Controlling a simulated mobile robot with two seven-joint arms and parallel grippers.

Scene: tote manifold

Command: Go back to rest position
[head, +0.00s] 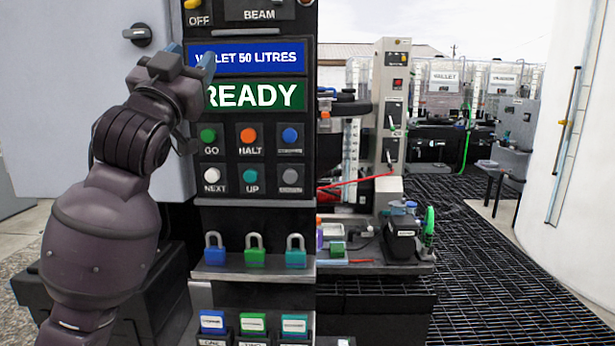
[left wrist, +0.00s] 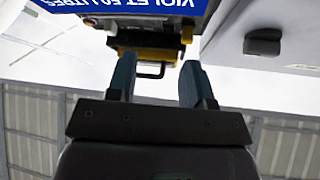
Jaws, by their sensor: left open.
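My left gripper (head: 190,58) is raised at the upper left of the head view, in front of the control panel (head: 228,214). It covers part of the blue sign (head: 262,55) reading "VIOLET 50 LITRES" and the edge of the green "READY" display (head: 262,95). In the left wrist view its two blue fingers (left wrist: 157,80) are apart with nothing between them. Beyond them are the sign (left wrist: 150,6), upside down, and a yellow and black fitting (left wrist: 150,52). My right gripper is not in view.
Several push buttons (head: 250,135) sit below the display. Three padlocks (head: 254,256) stand on a ledge beneath. A grey cabinet (head: 60,90) with a black knob (head: 141,34) is at left. A cluttered bench (head: 375,262) is right of the panel. Dark grating floor (head: 500,270) lies open at right.

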